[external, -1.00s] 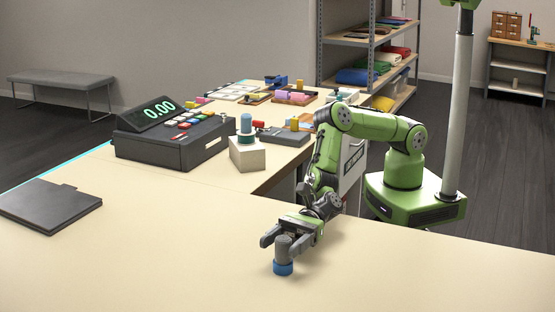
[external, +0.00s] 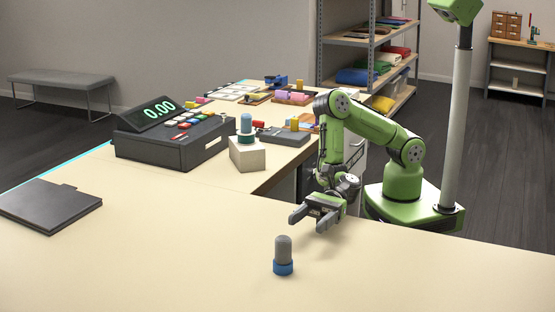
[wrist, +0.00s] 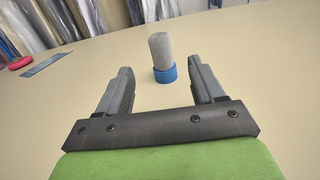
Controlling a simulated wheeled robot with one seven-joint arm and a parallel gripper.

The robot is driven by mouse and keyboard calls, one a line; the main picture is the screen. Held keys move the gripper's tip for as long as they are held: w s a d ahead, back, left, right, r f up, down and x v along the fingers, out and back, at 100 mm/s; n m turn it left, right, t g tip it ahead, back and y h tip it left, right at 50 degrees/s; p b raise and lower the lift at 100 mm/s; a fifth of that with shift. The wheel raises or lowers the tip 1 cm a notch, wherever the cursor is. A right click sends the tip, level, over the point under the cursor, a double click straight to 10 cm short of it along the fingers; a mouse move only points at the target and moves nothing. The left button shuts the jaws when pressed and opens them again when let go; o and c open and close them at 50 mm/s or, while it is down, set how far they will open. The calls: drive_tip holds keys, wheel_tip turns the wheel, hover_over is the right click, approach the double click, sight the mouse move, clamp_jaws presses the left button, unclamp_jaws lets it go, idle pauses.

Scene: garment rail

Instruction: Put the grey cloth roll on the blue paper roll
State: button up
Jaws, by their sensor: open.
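The grey cloth roll (external: 283,248) stands upright on top of the blue paper roll (external: 283,267) on the near table. Both also show in the wrist view, the grey cloth roll (wrist: 159,50) above the blue paper roll (wrist: 165,74). My gripper (external: 308,222) is open and empty, behind and to the right of the stack and apart from it. In the wrist view the stack is beyond the two open fingertips (wrist: 160,78), with nothing between the fingers.
A dark folder (external: 48,205) lies at the table's left. A cash register (external: 170,138) and a white block (external: 247,154) bearing a blue-topped piece (external: 246,125) stand farther back. The table (external: 180,250) around the stack is clear.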

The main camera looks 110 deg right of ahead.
drive_tip(key=s+r+n+g+y, duration=0.1)
drive_tip(key=s+r+n+g, duration=0.35)
drive_tip(key=n, duration=0.75)
drive_tip(key=s+d+r+n+g+h, duration=0.2)
drive_tip(key=s+d+n+h, duration=0.5)
drive_tip(key=s+d, duration=0.65)
drive_tip(key=s+d+r+n+g+h, duration=0.2)
drive_tip(key=s+d+n+h, duration=0.3)
drive_tip(key=s+d+n, duration=0.85)
drive_tip(key=w+d+r+m+p, duration=0.2)
drive_tip(key=d+r+m+p, duration=0.1)
drive_tip(key=r+m+p, duration=0.1)
drive_tip(key=shift+w+d+r+p, duration=0.15)
drive_tip(key=shift+w+r+p, duration=0.05)
drive_tip(key=shift+r+p, duration=0.3)
